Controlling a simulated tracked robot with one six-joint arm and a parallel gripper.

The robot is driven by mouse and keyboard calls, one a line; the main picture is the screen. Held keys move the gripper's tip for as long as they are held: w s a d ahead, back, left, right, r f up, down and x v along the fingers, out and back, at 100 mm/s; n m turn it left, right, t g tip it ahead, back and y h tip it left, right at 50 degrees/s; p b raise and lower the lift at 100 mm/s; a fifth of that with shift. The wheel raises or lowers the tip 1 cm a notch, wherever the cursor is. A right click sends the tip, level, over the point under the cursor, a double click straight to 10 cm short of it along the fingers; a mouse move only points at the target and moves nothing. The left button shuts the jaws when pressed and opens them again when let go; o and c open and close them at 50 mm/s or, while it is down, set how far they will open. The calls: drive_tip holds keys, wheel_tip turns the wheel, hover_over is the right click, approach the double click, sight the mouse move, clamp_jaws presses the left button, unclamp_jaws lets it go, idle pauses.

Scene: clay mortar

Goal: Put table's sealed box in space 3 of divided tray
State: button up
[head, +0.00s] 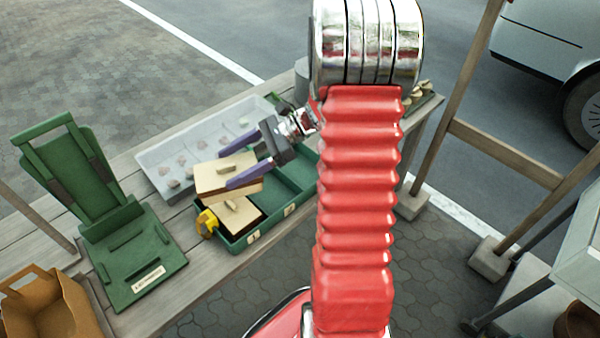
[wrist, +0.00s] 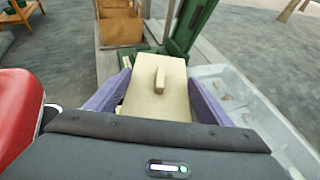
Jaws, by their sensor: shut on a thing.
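A pale tan box (head: 222,184) with a raised bar on its lid is held between the purple fingers of my gripper (head: 232,164). In the wrist view the box (wrist: 157,92) sits between both fingers (wrist: 158,78), lid facing the camera. In the head view it is above the left end of the green divided tray (head: 268,234). A second similar tan box (head: 236,218) lies in the tray's left front compartment, partly under the held box. A compartment to the right of it looks empty. My arm hides the tray's right end. The small front labels are hard to read.
A grey translucent bin (head: 160,172) with several small pale lumps stands behind the green tray. A yellow item (head: 207,222) is at the tray's left end. A green stand (head: 128,250) and a brown open carton (head: 45,305) are at the left.

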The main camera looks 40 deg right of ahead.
drive_tip(key=s+d+m+t+h, duration=0.1)
drive_tip(key=d+m+t+h, duration=0.7)
drive_tip(key=d, duration=1.3)
drive_tip(key=m+h, duration=0.4)
drive_tip(key=m, duration=0.1)
drive_tip(key=shift+d+f+t, duration=0.2)
drive_tip(key=shift+t, duration=0.1)
drive_tip(key=shift+f, duration=0.1)
drive_tip(key=shift+f, duration=2.8)
drive_tip(key=shift+f, duration=0.1)
drive_tip(key=shift+f, duration=2)
drive_tip(key=shift+f, duration=0.6)
